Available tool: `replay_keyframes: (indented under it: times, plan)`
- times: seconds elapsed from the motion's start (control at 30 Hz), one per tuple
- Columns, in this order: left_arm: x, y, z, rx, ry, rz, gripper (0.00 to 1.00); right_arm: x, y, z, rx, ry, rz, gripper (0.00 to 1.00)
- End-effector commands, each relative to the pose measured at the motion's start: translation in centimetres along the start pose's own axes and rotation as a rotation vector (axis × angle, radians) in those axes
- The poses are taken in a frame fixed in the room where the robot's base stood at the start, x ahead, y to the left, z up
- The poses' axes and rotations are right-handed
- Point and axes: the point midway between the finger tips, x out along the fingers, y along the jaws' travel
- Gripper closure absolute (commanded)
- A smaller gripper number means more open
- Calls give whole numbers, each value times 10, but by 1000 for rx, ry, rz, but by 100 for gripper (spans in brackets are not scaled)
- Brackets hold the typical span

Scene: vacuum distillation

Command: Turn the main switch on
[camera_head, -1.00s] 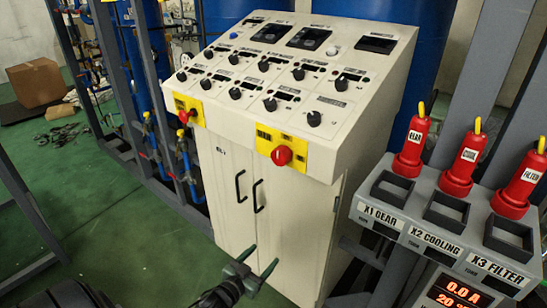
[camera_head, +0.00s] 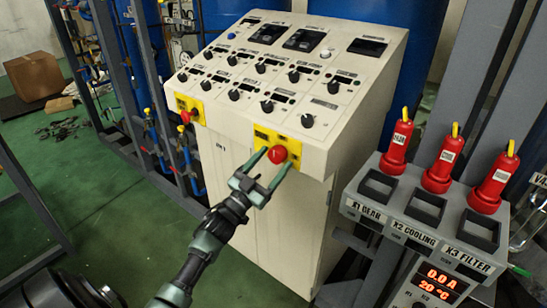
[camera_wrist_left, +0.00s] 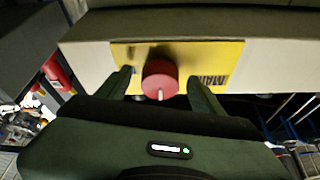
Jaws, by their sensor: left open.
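The main switch (camera_head: 277,155) is a round red knob on a yellow plate at the front right corner of the cream control cabinet (camera_head: 270,205). In the left wrist view the red knob (camera_wrist_left: 160,78) shows a pale mark at its lower edge, and the yellow plate (camera_wrist_left: 220,62) reads "MAIN" upside down. My left gripper (camera_head: 272,170) is open, with its fingers reaching up toward the knob, one to each side. In the wrist view the knob lies between the fingertips; I cannot tell whether they touch it. My right gripper is not in view.
A second red knob (camera_head: 185,117) on a yellow plate sits at the cabinet's left end. Black dials cover the sloped panel. A grey stand (camera_head: 390,213) with red plugs (camera_head: 442,165) stands close on the right. Green floor (camera_head: 110,190) is free at left.

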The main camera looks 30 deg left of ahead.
Motion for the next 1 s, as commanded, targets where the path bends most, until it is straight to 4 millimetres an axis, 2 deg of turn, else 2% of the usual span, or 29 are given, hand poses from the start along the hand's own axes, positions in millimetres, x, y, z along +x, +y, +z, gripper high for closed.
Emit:
replay_keyframes:
  times: [0.33,0.37,0.57,1.0]
  plan:
    - [6,0,1,0,-1,0,33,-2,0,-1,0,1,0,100]
    - [6,0,1,0,-1,0,38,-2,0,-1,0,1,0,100]
    - [6,0,1,0,-1,0,94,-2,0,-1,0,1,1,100]
    - [5,-1,2,91,3,37,95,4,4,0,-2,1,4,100]
